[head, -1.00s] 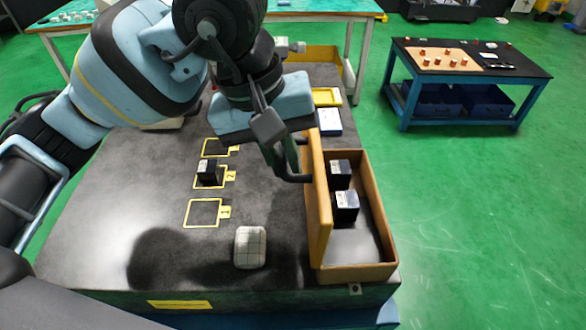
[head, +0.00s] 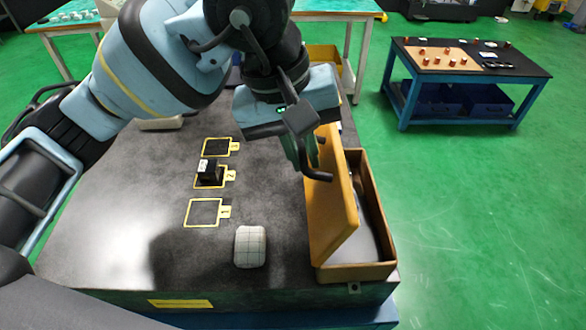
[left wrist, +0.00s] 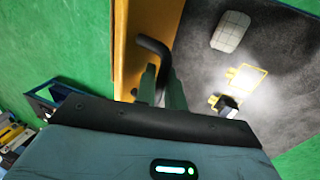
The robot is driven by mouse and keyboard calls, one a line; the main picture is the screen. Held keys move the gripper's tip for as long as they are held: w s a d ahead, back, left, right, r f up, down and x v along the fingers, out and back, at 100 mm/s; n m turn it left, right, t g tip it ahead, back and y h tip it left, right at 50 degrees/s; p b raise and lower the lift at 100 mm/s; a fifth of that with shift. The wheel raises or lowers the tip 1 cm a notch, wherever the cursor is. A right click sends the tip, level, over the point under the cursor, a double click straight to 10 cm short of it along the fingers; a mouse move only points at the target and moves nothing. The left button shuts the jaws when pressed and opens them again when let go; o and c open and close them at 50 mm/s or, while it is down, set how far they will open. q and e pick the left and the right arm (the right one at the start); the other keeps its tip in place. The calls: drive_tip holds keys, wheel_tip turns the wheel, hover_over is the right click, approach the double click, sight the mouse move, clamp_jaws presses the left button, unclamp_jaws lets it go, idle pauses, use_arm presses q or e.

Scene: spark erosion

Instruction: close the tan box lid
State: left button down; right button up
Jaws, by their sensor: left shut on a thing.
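The tan box (head: 362,271) stands at the right edge of the dark table. Its lid (head: 333,205) is hinged on the left side and leans to the right over the opening, partly open. The lid now hides the dark blocks inside. My left gripper (head: 312,165) is at the lid's outer face, shut on the black lid handle (head: 318,176). In the left wrist view the fingers (left wrist: 162,88) meet at the curved handle (left wrist: 153,45), with the tan lid (left wrist: 130,50) beside it. My right gripper is not in view.
A white rounded block (head: 250,247) lies on the table (head: 150,220) left of the box. A dark cube (head: 209,172) stands at the yellow outline marked 2. Other yellow outlines nearby are empty. A blue-framed side table (head: 470,60) stands apart at the back right.

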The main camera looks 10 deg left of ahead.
use_arm(q)
drive_tip(key=shift+d, duration=0.1)
idle(0.3)
drive_tip(key=shift+w+d+r, duration=0.1)
drive_tip(key=shift+w+d, duration=0.2)
drive_tip(key=shift+d, duration=0.7)
